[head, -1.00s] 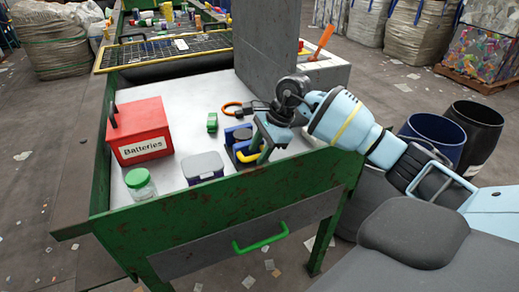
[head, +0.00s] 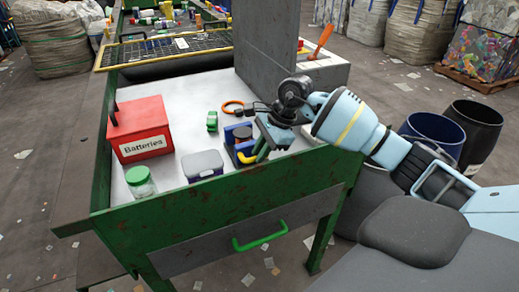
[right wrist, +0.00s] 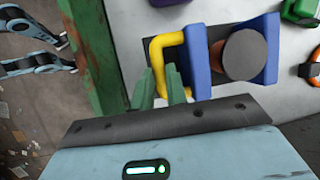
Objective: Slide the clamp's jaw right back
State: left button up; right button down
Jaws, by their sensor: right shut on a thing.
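The clamp (head: 238,138) lies on the white tabletop near its front edge. It has two blue jaws and a yellow handle. In the right wrist view the handle-side jaw (right wrist: 198,62) and the far jaw (right wrist: 268,48) stand on either side of a round grey-brown piece (right wrist: 245,54). A small dark gap shows on the handle side of that piece. The yellow handle (right wrist: 157,60) bends out from the handle-side jaw. My right gripper (right wrist: 160,85) has its green fingers shut on the yellow handle; in the head view (head: 262,150) it partly hides the clamp.
A purple lidded box (head: 203,166), a green-lidded jar (head: 140,182) and a red Batteries box (head: 141,130) stand left of the clamp. A small green thing (head: 212,121) and an orange ring (head: 232,107) lie behind it. A grey wall (head: 265,55) rises behind.

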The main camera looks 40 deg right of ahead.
jog(key=shift+s+a, duration=0.15)
jog(key=shift+s, duration=0.6)
jog(key=shift+s+a, duration=0.1)
jog(key=shift+s, duration=0.15)
jog(key=shift+w+f, duration=0.15)
jog(key=c, duration=1.4)
grip_release()
jog(key=shift+s, duration=0.2)
pick_arm(q)
jog(key=shift+s+a+r, duration=0.1)
jog(key=shift+s, duration=0.1)
pick_arm(e)
jog(key=shift+w, duration=0.15)
jog(key=shift+r, duration=0.2)
pick_arm(q)
jog(key=shift+s+f, duration=0.25)
jog(key=shift+s, duration=0.1)
pick_arm(e)
jog(key=v, duration=0.7)
jog(key=shift+r, duration=0.25)
